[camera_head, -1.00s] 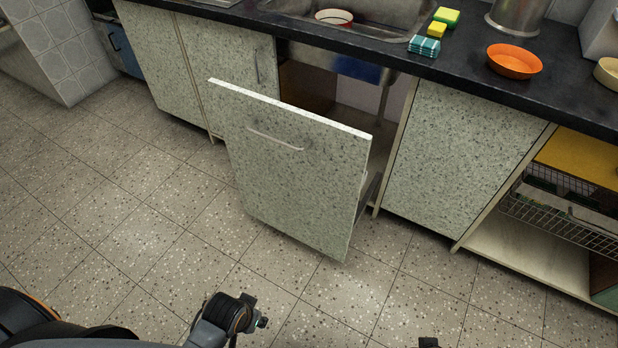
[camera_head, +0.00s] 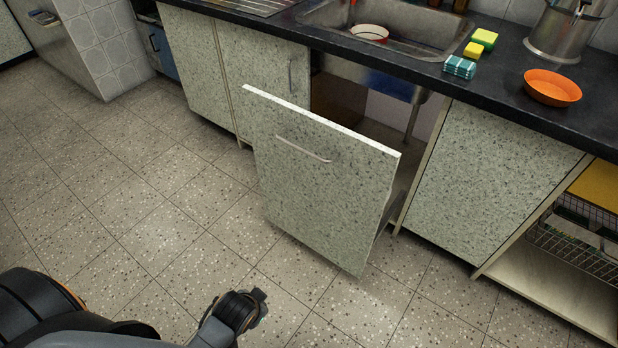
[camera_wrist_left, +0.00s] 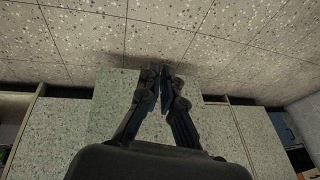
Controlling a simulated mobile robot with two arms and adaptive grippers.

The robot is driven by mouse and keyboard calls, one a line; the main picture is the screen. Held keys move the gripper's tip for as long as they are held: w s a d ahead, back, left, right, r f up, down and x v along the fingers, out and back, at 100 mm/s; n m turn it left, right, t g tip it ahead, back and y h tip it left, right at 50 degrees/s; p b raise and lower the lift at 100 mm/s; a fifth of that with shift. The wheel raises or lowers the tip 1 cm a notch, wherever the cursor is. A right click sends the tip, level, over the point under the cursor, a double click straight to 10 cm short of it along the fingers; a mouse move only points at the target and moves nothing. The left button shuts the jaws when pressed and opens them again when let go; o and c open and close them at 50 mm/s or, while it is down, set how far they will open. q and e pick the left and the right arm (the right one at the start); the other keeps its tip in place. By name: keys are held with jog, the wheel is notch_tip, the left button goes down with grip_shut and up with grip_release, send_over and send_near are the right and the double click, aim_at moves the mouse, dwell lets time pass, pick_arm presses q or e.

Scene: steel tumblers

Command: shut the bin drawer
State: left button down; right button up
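The bin drawer is pulled out from under the sink. Its speckled pale green front (camera_head: 320,190) stands upright, well forward of the cabinet row, with a thin metal handle (camera_head: 303,149). An open gap shows behind it. The drawer front also shows in the left wrist view (camera_wrist_left: 106,105), which appears upside down. My left gripper (camera_head: 260,298) is low at the bottom of the head view, in front of the drawer front and apart from it. Its fingertips (camera_wrist_left: 160,72) are together in the wrist view, with nothing seen between them. My right gripper is not in view.
Closed cabinet doors stand left (camera_head: 265,85) and right (camera_head: 485,180) of the drawer. An open shelf with a wire basket (camera_head: 575,246) is far right. The dark counter (camera_head: 500,98) holds sponges and an orange bowl (camera_head: 552,87). The tiled floor (camera_head: 150,225) before the drawer is clear.

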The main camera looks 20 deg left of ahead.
aim_at(306, 132)
pick_arm(q)
jog(key=w+a+r+m+t+y, duration=0.3)
jog(key=w+a+r+m+t, duration=0.65)
jog(key=w+r+m, duration=0.4)
jog(key=w+d+r+m+t+h, duration=0.25)
jog(key=r+m+h, duration=0.35)
jog(key=m, duration=0.5)
jog(key=w+d+r+m+t+h, duration=0.1)
jog(key=w+d+r+m+h, duration=0.2)
jog(key=r+m, duration=0.7)
jog(key=shift+m, duration=0.45)
jog(key=x, duration=0.4)
jog(key=f+p+x, duration=0.1)
jog(key=x, duration=0.3)
jog(key=a+x, duration=0.1)
jog(key=x, duration=0.3)
jog(key=shift+w+d+f, duration=0.15)
jog(key=shift+w+f, duration=0.1)
jog(key=shift+w, duration=0.25)
jog(key=shift+x, duration=0.75)
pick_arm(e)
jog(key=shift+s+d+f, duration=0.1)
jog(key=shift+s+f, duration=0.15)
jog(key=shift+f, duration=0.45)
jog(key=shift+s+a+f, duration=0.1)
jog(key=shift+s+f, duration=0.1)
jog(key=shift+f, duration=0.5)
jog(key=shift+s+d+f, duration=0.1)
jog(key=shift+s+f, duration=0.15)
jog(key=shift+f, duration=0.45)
